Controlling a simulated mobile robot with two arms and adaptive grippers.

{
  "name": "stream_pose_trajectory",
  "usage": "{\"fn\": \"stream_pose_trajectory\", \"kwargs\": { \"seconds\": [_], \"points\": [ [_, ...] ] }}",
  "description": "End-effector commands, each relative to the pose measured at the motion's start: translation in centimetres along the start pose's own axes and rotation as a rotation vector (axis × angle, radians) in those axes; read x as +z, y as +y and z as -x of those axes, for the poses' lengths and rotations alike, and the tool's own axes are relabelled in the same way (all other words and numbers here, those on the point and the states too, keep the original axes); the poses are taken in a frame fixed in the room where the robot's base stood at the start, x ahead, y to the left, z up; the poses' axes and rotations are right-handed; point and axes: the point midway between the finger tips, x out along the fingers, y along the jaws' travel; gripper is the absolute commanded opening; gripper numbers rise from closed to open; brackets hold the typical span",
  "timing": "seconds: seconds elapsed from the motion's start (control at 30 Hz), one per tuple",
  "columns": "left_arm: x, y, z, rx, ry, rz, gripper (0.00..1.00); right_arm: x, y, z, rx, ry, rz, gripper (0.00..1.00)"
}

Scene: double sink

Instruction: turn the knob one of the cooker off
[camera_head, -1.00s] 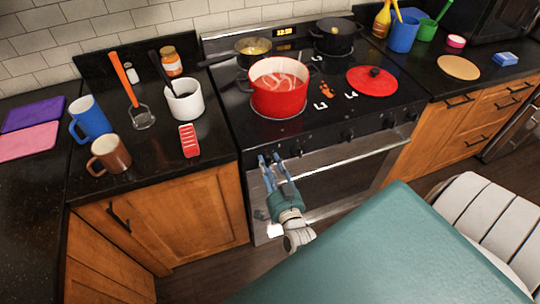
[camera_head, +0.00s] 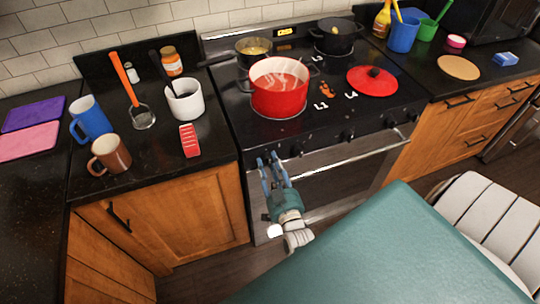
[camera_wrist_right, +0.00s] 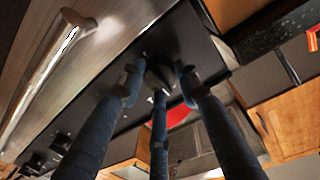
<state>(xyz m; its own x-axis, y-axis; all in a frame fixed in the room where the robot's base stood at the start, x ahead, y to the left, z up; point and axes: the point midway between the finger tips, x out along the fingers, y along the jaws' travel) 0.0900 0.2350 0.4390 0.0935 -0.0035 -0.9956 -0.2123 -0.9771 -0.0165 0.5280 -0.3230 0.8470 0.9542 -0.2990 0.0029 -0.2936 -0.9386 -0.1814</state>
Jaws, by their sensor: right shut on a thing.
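The cooker (camera_head: 325,98) has a row of dark knobs along its front panel. My right gripper (camera_head: 268,160) is at the left end of this panel, its blue fingers pointing up at it. In the right wrist view, the fingers of my right gripper (camera_wrist_right: 160,78) are closed around a dark knob (camera_wrist_right: 160,60) on the panel. That knob is mostly hidden by the fingers in the head view. Another knob (camera_head: 297,150) sits just right of the gripper, apart from it. My left gripper is not in view.
A red pot (camera_head: 278,92) stands on the front left of the hob, with a red lid (camera_head: 372,82) to its right. The oven handle (camera_wrist_right: 45,70) runs near the gripper. Mugs (camera_head: 110,156) and utensils are on the left counter.

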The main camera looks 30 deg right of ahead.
Motion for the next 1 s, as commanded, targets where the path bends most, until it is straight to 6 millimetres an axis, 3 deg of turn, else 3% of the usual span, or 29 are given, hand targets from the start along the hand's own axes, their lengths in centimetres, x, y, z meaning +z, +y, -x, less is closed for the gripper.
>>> {"fn": "stream_pose_trajectory", "kwargs": {
  "seconds": [0.27, 0.3, 0.37, 0.73, 1.0],
  "points": [
    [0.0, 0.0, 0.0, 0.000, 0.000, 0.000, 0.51, -0.3, -0.1, -0.2, -0.002, 0.007, 0.002, 0.07],
    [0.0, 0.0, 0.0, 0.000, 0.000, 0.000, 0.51, -0.3, -0.1, -0.2, -0.002, 0.007, 0.002, 0.39],
    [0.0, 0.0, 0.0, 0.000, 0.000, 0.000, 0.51, -0.3, -0.1, -0.2, -0.002, 0.007, 0.001, 0.51],
    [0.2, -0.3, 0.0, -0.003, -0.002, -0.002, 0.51, 0.0, 0.0, 0.5, 0.000, 0.000, 0.001, 0.52],
    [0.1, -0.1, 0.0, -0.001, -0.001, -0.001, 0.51, 0.1, 0.0, 4.8, -0.001, -0.001, 0.002, 0.52]
  ]
}}
